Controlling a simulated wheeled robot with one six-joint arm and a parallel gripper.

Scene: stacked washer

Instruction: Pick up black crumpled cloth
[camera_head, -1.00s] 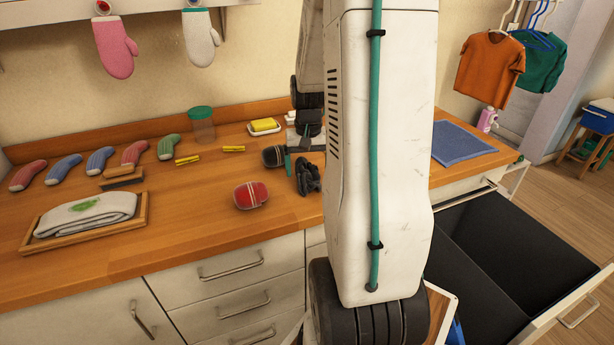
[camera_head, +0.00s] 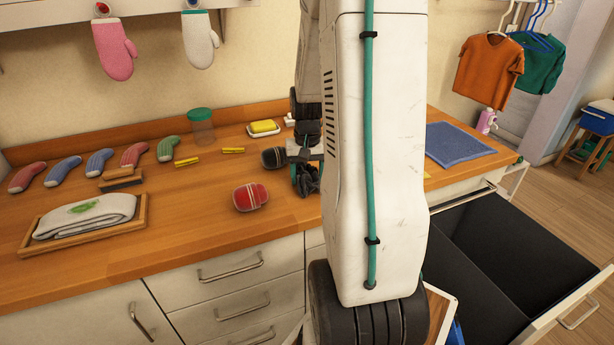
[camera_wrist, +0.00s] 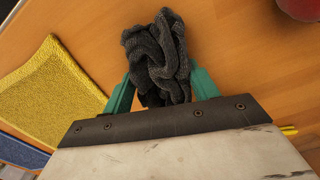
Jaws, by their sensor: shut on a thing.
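The black crumpled cloth (camera_wrist: 158,58) is between the two green fingers of my gripper (camera_wrist: 160,85) in the wrist view. The fingers are shut on it from both sides, and its far end sticks out past the fingertips over the wooden counter. In the head view the cloth (camera_head: 308,180) shows at the counter, partly hidden by my gripper (camera_head: 305,170) and beside my arm. Whether it still touches the counter is hard to tell.
A red ball-shaped sock bundle (camera_head: 251,197) and a dark one (camera_head: 273,158) lie left of the cloth. A yellow cloth (camera_wrist: 50,85) lies close to my gripper. A blue cloth (camera_head: 458,144) lies right of my arm. An open drawer with black bins (camera_head: 520,240) stands at the right.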

